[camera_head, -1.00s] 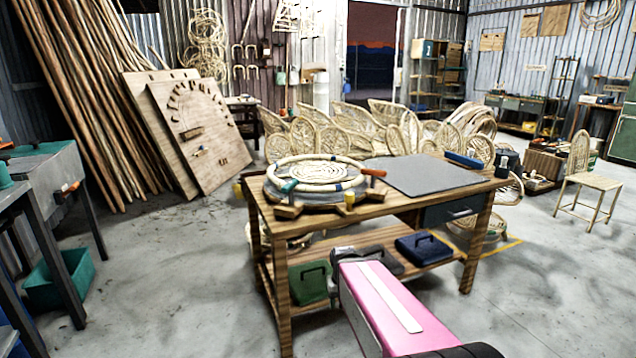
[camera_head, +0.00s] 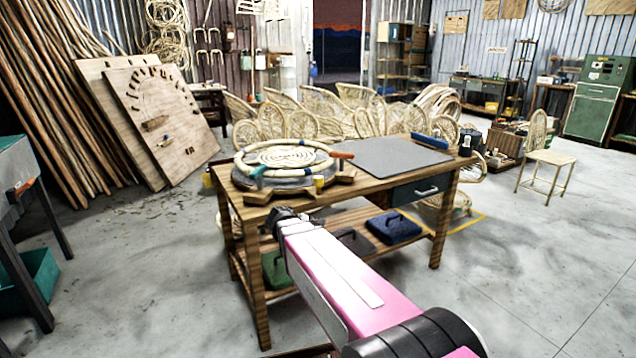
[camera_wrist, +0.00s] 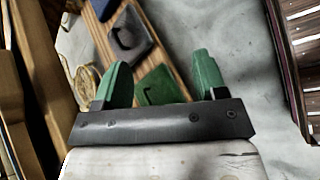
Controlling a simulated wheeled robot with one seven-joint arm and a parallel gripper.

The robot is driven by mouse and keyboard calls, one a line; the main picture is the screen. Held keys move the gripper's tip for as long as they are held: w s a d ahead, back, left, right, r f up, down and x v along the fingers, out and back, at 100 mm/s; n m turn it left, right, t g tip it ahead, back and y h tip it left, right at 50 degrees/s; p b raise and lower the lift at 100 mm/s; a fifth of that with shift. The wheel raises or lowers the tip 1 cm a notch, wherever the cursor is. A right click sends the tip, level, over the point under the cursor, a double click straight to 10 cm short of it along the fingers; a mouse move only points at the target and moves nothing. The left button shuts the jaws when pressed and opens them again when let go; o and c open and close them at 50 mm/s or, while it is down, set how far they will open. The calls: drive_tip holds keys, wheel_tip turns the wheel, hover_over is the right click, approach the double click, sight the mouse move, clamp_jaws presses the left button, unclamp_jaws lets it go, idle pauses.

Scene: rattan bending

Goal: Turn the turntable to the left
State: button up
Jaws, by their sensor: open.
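The turntable (camera_head: 287,182) sits on the left half of the wooden workbench (camera_head: 375,193) in the head view. It has a round rattan ring on top, an orange-red handle (camera_head: 342,155) at its right, a teal piece (camera_head: 258,172) at front left and a yellow piece (camera_head: 319,182) at the front. In the wrist view my gripper (camera_wrist: 161,72) is open and empty, its two green fingers apart. It faces down past the bench's lower shelf. The turntable is not identifiable in the wrist view.
A grey mat (camera_head: 388,157) covers the bench's right half. A blue case (camera_head: 394,226) is on the lower shelf, with dark and green cases beside it; the green case (camera_wrist: 158,90) shows between my fingers. Rattan chair frames stand behind the bench.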

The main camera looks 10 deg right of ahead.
drive_tip(key=w+a+r+n+t+h, duration=0.25)
drive_tip(key=w+r+n, duration=0.2)
drive_tip(key=r, duration=0.25)
drive_tip(key=n+t+h, duration=0.2)
drive_tip(key=n+h, duration=0.2)
drive_tip(key=n, duration=0.1)
approach(315, 182)
drive_tip(key=d, duration=0.1)
drive_tip(key=x, duration=1.1)
drive_tip(key=shift+w+a+f, duration=0.1)
drive_tip(key=shift+w+a, duration=0.05)
drive_tip(key=shift+w, duration=0.1)
clamp_jaws()
